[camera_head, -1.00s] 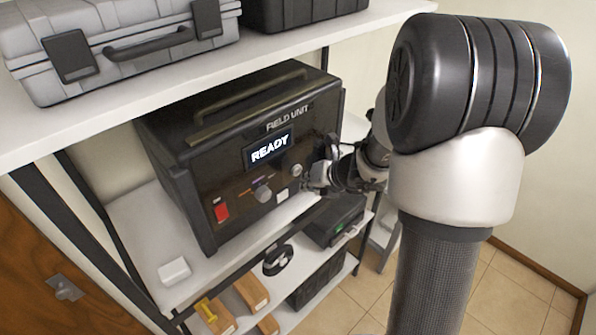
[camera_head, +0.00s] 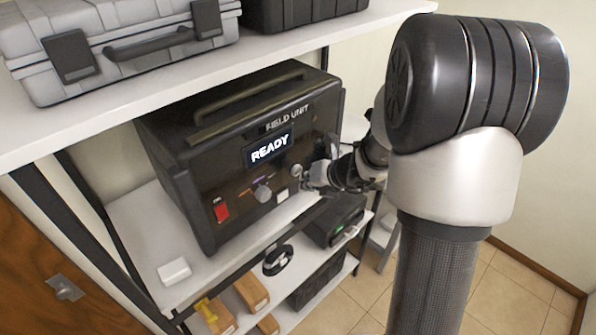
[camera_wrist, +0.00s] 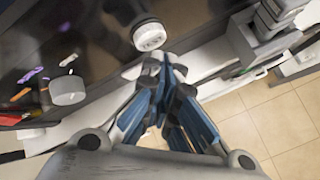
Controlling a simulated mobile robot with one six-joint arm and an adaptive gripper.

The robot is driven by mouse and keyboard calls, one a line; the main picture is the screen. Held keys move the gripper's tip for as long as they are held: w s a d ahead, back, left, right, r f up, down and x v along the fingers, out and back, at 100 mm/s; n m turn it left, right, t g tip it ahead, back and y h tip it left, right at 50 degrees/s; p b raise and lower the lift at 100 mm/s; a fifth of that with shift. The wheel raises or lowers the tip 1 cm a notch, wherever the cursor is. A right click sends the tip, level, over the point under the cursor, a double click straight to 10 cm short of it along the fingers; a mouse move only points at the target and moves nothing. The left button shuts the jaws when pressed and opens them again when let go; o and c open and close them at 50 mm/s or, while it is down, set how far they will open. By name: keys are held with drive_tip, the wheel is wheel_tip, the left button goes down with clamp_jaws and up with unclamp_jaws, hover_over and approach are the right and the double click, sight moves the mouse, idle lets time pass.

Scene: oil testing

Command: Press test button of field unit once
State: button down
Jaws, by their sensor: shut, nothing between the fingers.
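The field unit (camera_head: 205,165) is a black case with a handle on top, standing on the middle shelf. Its display (camera_head: 269,148) reads READY. Its front carries a red switch (camera_head: 221,211), a grey knob (camera_head: 263,193), a pale square (camera_head: 282,195) and a round pale button-like part (camera_head: 296,170). I cannot read which is the test button. In the wrist view, the round part (camera_wrist: 149,36) lies just beyond my gripper (camera_wrist: 164,60), and the knob (camera_wrist: 68,92) is to the left. My gripper is shut and empty, close to the panel's right side; contact is unclear.
A grey case (camera_head: 120,45) stands on the upper shelf (camera_head: 200,80) above the unit. A small white box (camera_head: 174,271) lies on the middle shelf at left. The lower shelf holds wooden blocks, a black ring (camera_head: 278,260) and a dark device (camera_head: 335,222).

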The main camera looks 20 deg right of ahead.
drive_tip(key=shift+w+a, duration=0.15)
drive_tip(key=shift+w, duration=0.2)
drive_tip(key=shift+w+a, duration=0.15)
drive_tip(key=shift+w, duration=0.25)
idle(0.8)
drive_tip(key=shift+s+d, duration=0.3)
drive_tip(key=shift+s, duration=0.5)
drive_tip(key=s, duration=0.1)
drive_tip(key=s+d, duration=0.1)
drive_tip(key=s, duration=0.2)
drive_tip(key=shift+s+d, duration=0.35)
idle(0.6)
